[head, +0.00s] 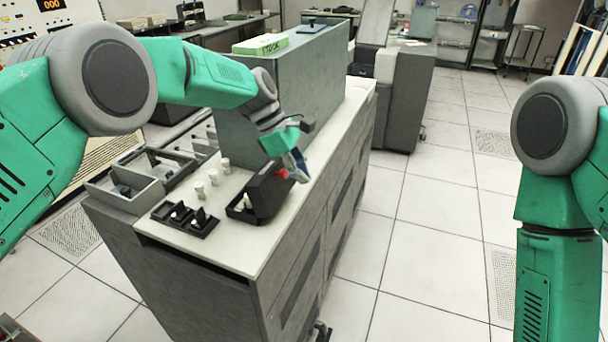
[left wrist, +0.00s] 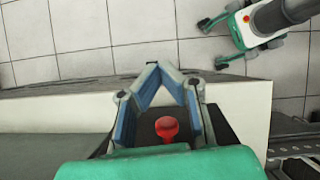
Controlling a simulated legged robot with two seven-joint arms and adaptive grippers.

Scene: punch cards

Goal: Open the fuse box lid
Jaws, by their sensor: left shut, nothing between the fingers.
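The black fuse box (head: 236,209) sits on the pale top of the grey cabinet, with white fuses (head: 247,202) visible inside. Its dark lid (head: 268,193) stands raised and tilted up from the box, with a red knob (head: 282,173) on its outer side. My left gripper (head: 300,168) is at the knob, on the lid's right side. In the left wrist view the fingertips (left wrist: 156,68) meet beyond the red knob (left wrist: 167,128), with nothing held between them. Contact between fingers and lid cannot be told. My right gripper is out of view.
A tall grey housing (head: 290,95) rises behind the fuse box. Clear tiled floor (head: 430,210) lies to the right.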

